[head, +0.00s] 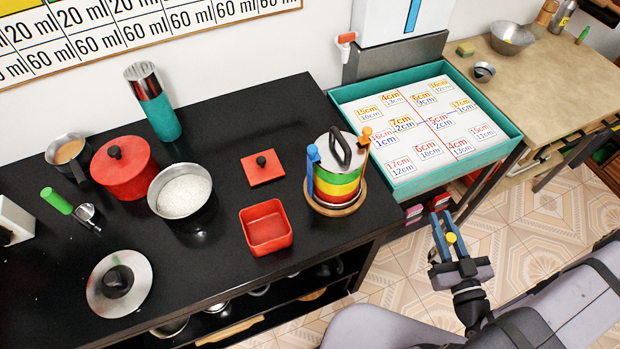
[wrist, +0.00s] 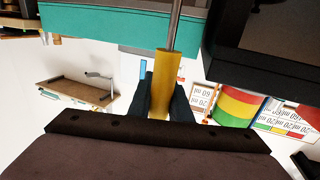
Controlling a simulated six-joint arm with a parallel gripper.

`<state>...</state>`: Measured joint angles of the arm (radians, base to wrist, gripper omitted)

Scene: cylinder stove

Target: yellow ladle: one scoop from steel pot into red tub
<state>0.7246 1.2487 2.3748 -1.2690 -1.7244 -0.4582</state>
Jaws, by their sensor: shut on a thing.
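The steel pot (head: 180,212), filled with white grains, stands open on the black counter. The open red tub (head: 268,242) is square and sits to its right, near the counter's front edge; it looks empty. My gripper (head: 449,240) is over the tiled floor, right of the counter and apart from both. It is shut on the yellow ladle's handle (wrist: 167,85), whose steel shaft (wrist: 175,25) runs out of the wrist view's top. The yellow handle (head: 452,238) shows only as a small patch in the head view. The ladle's bowl is not visible.
A red square lid (head: 263,168) lies behind the tub. A caddy of coloured containers (head: 338,188) stands right of the tub, and a teal tray (head: 400,190) beyond it. A red pot (head: 124,168), a green-handled scoop (head: 56,200) and a steel lid (head: 100,293) are left.

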